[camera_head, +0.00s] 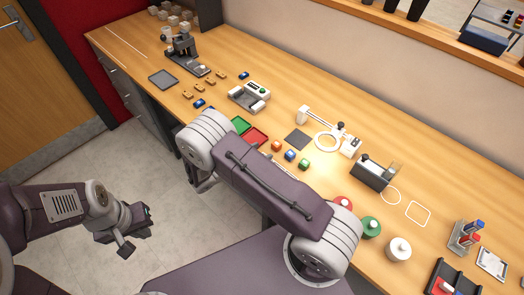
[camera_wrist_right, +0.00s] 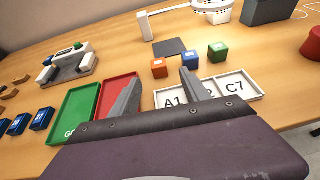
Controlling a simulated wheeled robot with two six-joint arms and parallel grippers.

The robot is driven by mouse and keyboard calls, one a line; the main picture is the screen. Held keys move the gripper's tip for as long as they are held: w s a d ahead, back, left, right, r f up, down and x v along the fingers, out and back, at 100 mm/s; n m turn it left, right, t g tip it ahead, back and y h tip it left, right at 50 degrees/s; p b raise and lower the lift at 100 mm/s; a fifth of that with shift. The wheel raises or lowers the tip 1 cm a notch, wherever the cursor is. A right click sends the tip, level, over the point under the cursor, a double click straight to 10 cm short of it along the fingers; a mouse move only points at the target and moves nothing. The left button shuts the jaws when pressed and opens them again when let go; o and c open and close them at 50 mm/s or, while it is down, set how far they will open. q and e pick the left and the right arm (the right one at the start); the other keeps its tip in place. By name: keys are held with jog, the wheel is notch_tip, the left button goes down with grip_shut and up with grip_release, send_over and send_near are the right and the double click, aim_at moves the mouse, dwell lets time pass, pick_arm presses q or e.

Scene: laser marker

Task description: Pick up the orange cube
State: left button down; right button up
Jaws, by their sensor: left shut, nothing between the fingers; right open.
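The orange cube (camera_head: 277,146) sits on the wooden table, at the left end of a short row with a blue cube (camera_head: 290,155) and a green cube (camera_head: 304,164). In the right wrist view the orange cube (camera_wrist_right: 158,68) is beyond the fingertips, between them. My right gripper (camera_wrist_right: 160,88) is open and empty, its two fingers spread and apart from the cube. In the head view my right arm hides much of its gripper. My left gripper (camera_head: 127,232) is shut and empty, over the floor away from the table.
A white label tray (camera_wrist_right: 228,86) marked A1 and C7 lies just in front of the cubes. A green tray (camera_wrist_right: 84,112) and a red tray (camera_wrist_right: 116,95) are to its left. A dark square pad (camera_head: 299,139) and a ring-lamp device (camera_head: 328,141) stand behind the cubes.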

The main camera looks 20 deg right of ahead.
aim_at(275, 145)
jog(key=x, duration=0.2)
jog(key=p+x, duration=0.1)
jog(key=shift+s+d+r, duration=0.1)
jog(key=shift+s+d, duration=0.05)
jog(key=shift+d, duration=0.35)
jog(key=shift+w+d+f, duration=0.1)
jog(key=shift+w+f, duration=0.2)
jog(key=shift+w, duration=0.1)
jog(key=p+x, duration=0.1)
jog(key=x, duration=0.3)
jog(key=shift+w+d, duration=0.15)
jog(key=shift+d, duration=0.2)
jog(key=shift+w+d+f, duration=0.25)
jog(key=shift+f, duration=0.05)
jog(key=shift+s, duration=0.1)
jog(key=shift+c, duration=1.3)
pick_arm(q)
jog(key=shift+d+r, duration=0.3)
jog(key=shift+r, duration=0.3)
jog(key=shift+d+r, duration=0.25)
jog(key=shift+r, duration=0.35)
pick_arm(e)
grip_shut()
